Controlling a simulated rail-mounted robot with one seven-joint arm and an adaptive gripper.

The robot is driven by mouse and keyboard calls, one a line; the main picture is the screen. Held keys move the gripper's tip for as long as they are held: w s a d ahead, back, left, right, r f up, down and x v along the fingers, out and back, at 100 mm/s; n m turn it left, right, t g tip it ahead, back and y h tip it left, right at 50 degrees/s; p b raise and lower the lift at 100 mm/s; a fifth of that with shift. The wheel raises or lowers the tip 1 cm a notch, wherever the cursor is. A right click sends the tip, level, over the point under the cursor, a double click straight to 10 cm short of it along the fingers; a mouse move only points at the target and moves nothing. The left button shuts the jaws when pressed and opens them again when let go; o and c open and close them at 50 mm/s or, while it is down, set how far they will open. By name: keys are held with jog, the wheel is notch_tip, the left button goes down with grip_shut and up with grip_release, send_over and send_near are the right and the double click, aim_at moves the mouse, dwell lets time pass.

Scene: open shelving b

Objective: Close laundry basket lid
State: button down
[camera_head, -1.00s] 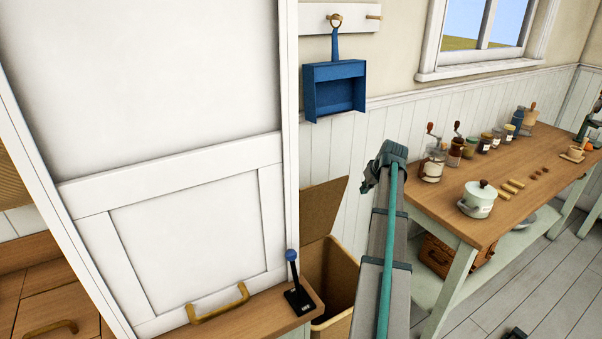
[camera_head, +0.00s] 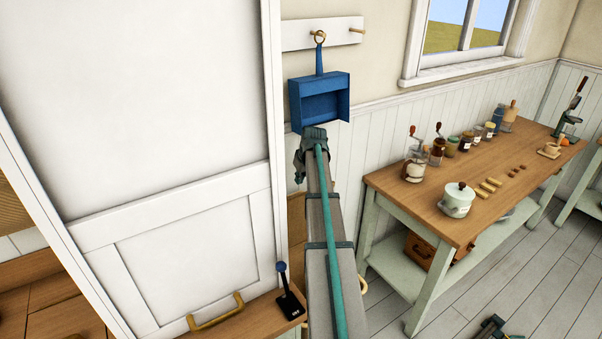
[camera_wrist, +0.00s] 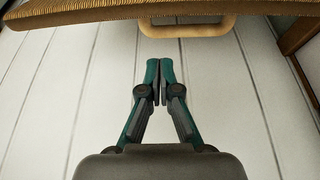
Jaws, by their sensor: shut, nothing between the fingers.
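The laundry basket is mostly hidden behind my arm in the head view. A brown strip of its raised lid (camera_head: 296,222) shows between the white door and my arm, and a tan loop handle (camera_head: 362,286) shows to the right of my arm. In the wrist view, a woven edge (camera_wrist: 110,12) spans the top, with a tan loop handle (camera_wrist: 190,27) below it. I cannot tell whether this edge is lid or basket body. My gripper (camera_wrist: 159,62) is shut and empty, its tips just below that handle, touching or apart unclear.
A white door (camera_head: 140,150) and a wooden counter (camera_head: 250,318) with a blue-knobbed lever (camera_head: 288,290) stand left of my arm. A blue dustpan (camera_head: 320,100) hangs above it. A wooden-topped table (camera_head: 400,195) with jars and a pot stands right.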

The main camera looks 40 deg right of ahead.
jog(key=shift+p+x, duration=0.7)
jog(key=shift+x, duration=2.2)
